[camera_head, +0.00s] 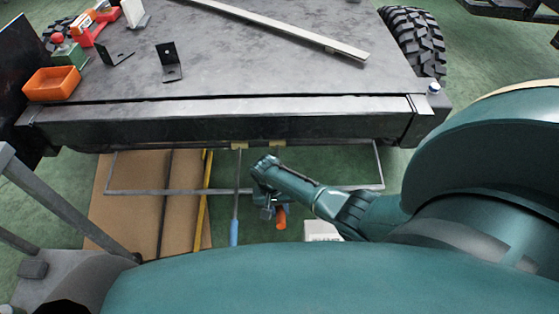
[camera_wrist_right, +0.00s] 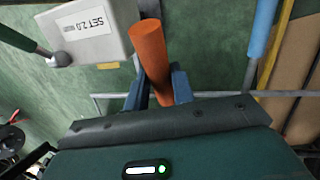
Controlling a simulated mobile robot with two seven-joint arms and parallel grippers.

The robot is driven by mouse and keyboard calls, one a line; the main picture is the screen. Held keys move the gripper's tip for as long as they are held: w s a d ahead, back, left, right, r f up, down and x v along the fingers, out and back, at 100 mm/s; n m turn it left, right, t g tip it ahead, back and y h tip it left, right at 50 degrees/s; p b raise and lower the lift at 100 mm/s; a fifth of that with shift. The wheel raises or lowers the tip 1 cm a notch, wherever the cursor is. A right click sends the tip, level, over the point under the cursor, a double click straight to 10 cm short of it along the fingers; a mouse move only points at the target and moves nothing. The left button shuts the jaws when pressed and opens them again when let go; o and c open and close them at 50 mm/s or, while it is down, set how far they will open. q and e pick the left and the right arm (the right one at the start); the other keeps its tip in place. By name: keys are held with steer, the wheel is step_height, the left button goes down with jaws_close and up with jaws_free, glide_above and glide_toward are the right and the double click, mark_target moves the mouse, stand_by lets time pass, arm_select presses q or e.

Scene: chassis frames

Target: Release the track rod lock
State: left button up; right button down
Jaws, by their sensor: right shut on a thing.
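My right gripper (camera_head: 268,205) reaches in from the right, below the front edge of the metal deck. Its two fingers (camera_wrist_right: 160,88) are shut on an orange handle (camera_head: 281,217), one finger on each side. In the right wrist view the orange handle (camera_wrist_right: 148,45) is a thick, tilted cylinder. I cannot tell what its far end joins or whether it is part of the track rod lock. A thin grey frame bar (camera_head: 150,191) runs across below the deck, close to the gripper. My left gripper is not in view.
A rod with a blue grip (camera_head: 234,232) and a yellow bar (camera_head: 202,210) hang left of the gripper. A white box marked SET 2.0 (camera_wrist_right: 88,35) is close by. The deck (camera_head: 240,55) carries an orange bin (camera_head: 52,84) and black brackets (camera_head: 170,65).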

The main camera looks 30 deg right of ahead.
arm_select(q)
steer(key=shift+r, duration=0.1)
arm_select(e)
steer(key=shift+w+d+r, duration=0.3)
steer(key=shift+r, duration=0.05)
steer(key=c, duration=1.5)
jaws_free()
steer(key=shift+r, duration=0.1)
steer(key=o, duration=0.3)
steer(key=shift+s+a, duration=0.15)
steer(key=shift+s, duration=0.05)
steer(key=shift+o, duration=0.2)
steer(key=shift+w+a+r, duration=0.1)
steer(key=shift+r, duration=0.15)
steer(key=r+p, duration=0.2)
steer(key=r, duration=0.1)
steer(key=shift+w+a, duration=0.2)
arm_select(q)
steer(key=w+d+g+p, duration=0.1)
steer(key=p, duration=0.2)
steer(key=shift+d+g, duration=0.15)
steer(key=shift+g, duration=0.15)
arm_select(e)
step_height(320, 180, up, 9)
steer(key=w+a, duration=0.1)
steer(key=shift+w, duration=0.3)
